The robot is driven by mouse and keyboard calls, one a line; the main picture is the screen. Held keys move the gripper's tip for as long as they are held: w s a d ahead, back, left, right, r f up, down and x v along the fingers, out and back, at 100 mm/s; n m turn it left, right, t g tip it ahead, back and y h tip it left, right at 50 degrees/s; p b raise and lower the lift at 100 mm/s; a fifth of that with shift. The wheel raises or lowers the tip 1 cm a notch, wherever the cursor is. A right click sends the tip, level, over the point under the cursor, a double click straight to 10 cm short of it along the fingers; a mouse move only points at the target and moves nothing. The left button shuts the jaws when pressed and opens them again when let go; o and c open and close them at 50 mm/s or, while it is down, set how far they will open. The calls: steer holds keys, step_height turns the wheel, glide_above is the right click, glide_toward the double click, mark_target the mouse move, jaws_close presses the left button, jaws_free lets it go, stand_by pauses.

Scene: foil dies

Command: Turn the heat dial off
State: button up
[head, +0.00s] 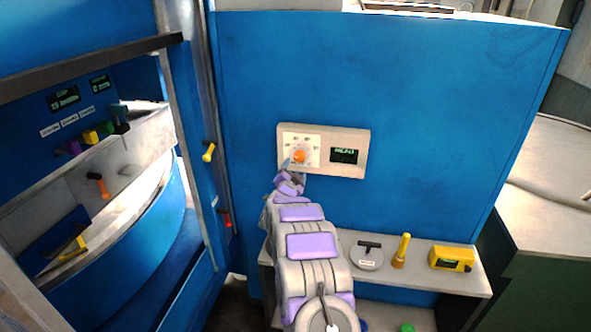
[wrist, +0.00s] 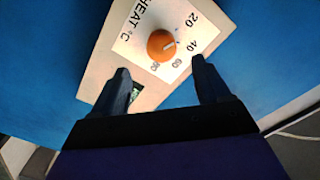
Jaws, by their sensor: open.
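The heat dial is an orange round knob (head: 299,157) on a white scale plate, set in a beige panel (head: 374,150) on the blue cabinet wall. In the wrist view the knob (wrist: 161,45) shows a pale pointer line, with the scale numbers 20, 40, 60 and 80 and the words HEAT °C around it. My gripper (head: 294,168) is just below the knob in the head view. In the wrist view its two dark fingers (wrist: 160,80) are spread apart, with the knob beyond the gap between them. No contact with the knob shows.
A small green-lit display (head: 344,155) sits right of the dial. Below is a shelf (head: 400,278) with a black-handled disc (head: 367,255), a yellow peg (head: 401,251) and a yellow device (head: 452,258). At left are small levers, yellow (head: 209,152) and red (head: 226,218).

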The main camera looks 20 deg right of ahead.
steer(key=b+v, duration=0.1)
steer(key=v, duration=0.7)
steer(key=shift+a, duration=0.2)
